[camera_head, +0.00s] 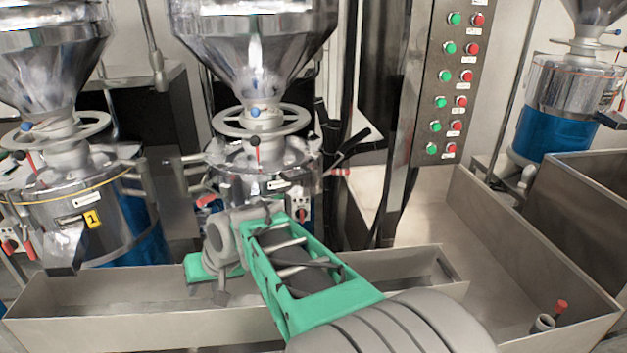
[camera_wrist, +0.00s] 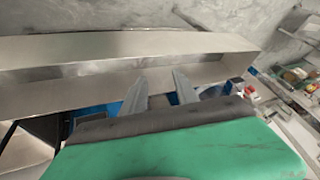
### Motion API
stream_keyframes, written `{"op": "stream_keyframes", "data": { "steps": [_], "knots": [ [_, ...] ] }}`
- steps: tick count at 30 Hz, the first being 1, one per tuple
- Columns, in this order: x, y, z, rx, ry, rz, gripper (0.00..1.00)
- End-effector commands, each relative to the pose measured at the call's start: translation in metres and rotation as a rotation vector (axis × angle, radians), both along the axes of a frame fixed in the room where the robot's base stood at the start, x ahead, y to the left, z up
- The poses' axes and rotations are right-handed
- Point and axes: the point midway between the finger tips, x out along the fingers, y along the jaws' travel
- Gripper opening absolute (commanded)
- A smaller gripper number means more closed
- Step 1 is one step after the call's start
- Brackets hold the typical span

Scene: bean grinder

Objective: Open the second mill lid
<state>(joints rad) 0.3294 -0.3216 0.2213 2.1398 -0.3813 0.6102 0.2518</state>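The second mill (camera_head: 268,158) stands in the middle of the head view, with a shiny metal lid under a grey handwheel (camera_head: 225,122) and a steel hopper (camera_head: 255,45) above. Its lid looks closed, and its lower body is partly hidden by my arm. My gripper (camera_wrist: 158,84) shows two grey fingers spread apart in the wrist view, with nothing between them. In the head view the end of my arm is in front of and below the second mill, over the trough. The fingers are hard to make out there.
A steel trough (camera_head: 105,290) runs in front of the mills, under my arm. The first mill (camera_head: 60,205), marked 1, stands at left. Another mill (camera_head: 565,90) with a blue body stands at far right. A button panel (camera_head: 452,80) rises right of the second mill.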

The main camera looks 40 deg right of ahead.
Motion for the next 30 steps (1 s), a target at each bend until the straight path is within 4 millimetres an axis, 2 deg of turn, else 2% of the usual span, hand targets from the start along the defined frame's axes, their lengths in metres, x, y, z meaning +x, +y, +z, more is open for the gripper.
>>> {"op": "stream_keyframes", "data": {
  "steps": [1, 2, 3, 5, 6, 8, 9, 12, 15, 17, 24, 30],
  "knots": [
    [0.042, -0.043, -0.005, 0.113, -0.075, -0.119, 0.36],
    [0.066, -0.069, -0.001, 0.190, -0.136, -0.184, 0.36],
    [0.090, -0.107, 0.005, 0.300, -0.220, -0.270, 0.36],
    [0.112, -0.171, 0.015, 0.470, -0.351, -0.393, 0.36],
    [0.115, -0.215, 0.021, 0.581, -0.435, -0.466, 0.36],
    [0.107, -0.274, 0.032, 0.738, -0.556, -0.554, 0.36],
    [0.096, -0.307, 0.038, 0.828, -0.626, -0.599, 0.36],
    [0.064, -0.364, 0.051, 0.996, -0.754, -0.664, 0.36],
    [0.050, -0.384, 0.059, 1.071, -0.811, -0.680, 0.36],
    [0.053, -0.385, 0.061, 1.084, -0.817, -0.680, 0.36],
    [0.099, -0.380, 0.064, 1.081, -0.813, -0.675, 0.36],
    [0.123, -0.380, 0.065, 1.079, -0.815, -0.678, 0.36]
  ]
}}
